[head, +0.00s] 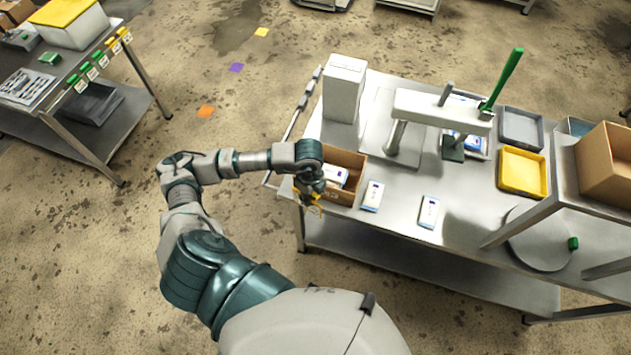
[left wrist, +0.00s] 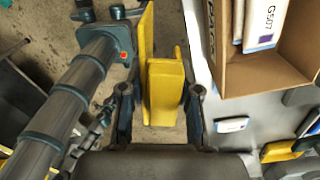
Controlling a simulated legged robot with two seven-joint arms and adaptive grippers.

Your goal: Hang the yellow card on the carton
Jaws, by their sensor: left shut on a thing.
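My left gripper (head: 308,193) is shut on the yellow card (left wrist: 166,92), whose yellow faces stand between the two fingers in the left wrist view. In the head view the card (head: 314,209) shows only as small yellow bits under the gripper. The open brown carton (head: 349,189) stands at the table's left corner with white packets in it; it also shows in the left wrist view (left wrist: 232,80). The gripper and card are just left of the carton, near the table edge. In the left wrist view a gap separates card and carton. My right gripper is not in view.
Two white packets (head: 372,195) (head: 428,212) lie on the metal table (head: 395,228) right of the carton. A white box (head: 344,88) and a press with a green handle (head: 505,80) stand behind. A yellow tray (head: 523,172) and another brown box (head: 608,165) are farther right.

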